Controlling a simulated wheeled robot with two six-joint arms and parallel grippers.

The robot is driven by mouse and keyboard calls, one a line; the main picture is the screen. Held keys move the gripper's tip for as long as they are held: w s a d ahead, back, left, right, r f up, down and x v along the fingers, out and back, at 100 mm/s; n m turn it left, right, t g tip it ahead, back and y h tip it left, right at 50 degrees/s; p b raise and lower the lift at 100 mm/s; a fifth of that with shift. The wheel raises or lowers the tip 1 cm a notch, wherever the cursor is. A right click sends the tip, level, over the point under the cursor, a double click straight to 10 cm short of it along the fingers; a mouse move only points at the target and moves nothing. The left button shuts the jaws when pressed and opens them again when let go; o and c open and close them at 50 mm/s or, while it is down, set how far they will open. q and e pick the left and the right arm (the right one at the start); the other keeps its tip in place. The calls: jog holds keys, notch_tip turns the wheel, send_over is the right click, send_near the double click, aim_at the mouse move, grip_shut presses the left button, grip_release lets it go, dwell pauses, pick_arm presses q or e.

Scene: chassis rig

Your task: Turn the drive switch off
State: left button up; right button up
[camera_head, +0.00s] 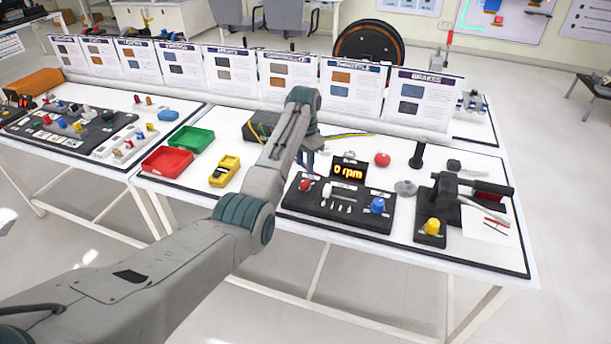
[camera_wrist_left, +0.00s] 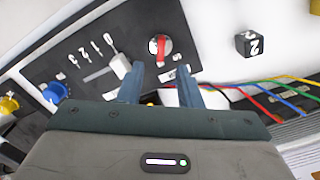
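A black control panel (camera_head: 352,217) lies on the table. It carries a red switch (camera_head: 305,185), a white lever (camera_head: 327,188) and a blue knob (camera_head: 378,205); a display (camera_head: 347,172) at its back reads 0 rpm. In the left wrist view the red switch (camera_wrist_left: 160,46) is a red handle on a round silver base, just beyond my fingertips. My left gripper (camera_wrist_left: 160,78) is open and empty, apart from the switch. In the head view its fingers (camera_head: 308,160) are partly hidden by my arm. Switch labels are too small to read. My right gripper is not in view.
A numbered black cube (camera_wrist_left: 249,43) and coloured wires (camera_wrist_left: 270,92) lie near the panel. Green (camera_head: 191,139) and red (camera_head: 167,162) trays and a yellow device (camera_head: 224,171) are left.

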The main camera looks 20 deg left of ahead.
aim_at(305, 181)
pick_arm(q)
notch_tip(305, 181, down, 4)
jog(key=shift+r, duration=0.1)
notch_tip(305, 181, down, 3)
jog(key=shift+w+f, duration=0.1)
jog(key=shift+f, duration=0.1)
grip_shut()
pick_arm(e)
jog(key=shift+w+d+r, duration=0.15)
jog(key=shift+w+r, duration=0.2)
